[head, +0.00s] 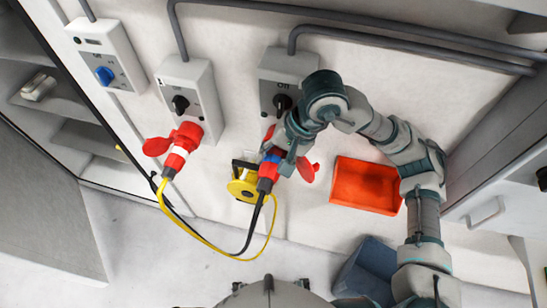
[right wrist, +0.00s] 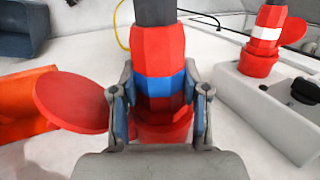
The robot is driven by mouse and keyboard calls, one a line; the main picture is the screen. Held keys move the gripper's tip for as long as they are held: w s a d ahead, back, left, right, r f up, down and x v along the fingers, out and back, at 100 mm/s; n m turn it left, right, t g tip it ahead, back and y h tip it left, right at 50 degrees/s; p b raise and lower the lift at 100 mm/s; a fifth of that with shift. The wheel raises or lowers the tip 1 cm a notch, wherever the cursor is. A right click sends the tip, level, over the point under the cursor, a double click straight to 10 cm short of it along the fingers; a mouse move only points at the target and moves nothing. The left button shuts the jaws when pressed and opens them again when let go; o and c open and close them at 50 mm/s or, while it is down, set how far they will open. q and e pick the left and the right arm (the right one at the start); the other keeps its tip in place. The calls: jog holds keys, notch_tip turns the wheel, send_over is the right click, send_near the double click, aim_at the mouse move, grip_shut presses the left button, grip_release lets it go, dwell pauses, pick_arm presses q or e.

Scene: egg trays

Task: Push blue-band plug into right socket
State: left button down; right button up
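The blue-band plug (head: 267,172) is red with a blue ring and a dark cable. In the right wrist view its red body (right wrist: 158,50) stands in line with the red right socket (right wrist: 165,133), its lower end at or inside the socket's mouth; the exact depth is hidden. My right gripper (head: 276,154) has its fingers on both sides of the blue band (right wrist: 160,88) and appears shut on it. The socket's round red lid (right wrist: 72,103) is swung open beside the gripper. The right socket box (head: 288,65) has a black knob. My left gripper is not in view.
A white-band plug (head: 176,159) sits in the middle socket box (head: 190,85), with a yellow cable. A yellow reel (head: 242,188) hangs between the boxes. An orange bin (head: 365,185) is on the right and a dark blue bin (head: 368,270) below it. Grey pipes (head: 400,45) run above.

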jog(key=o, duration=0.4)
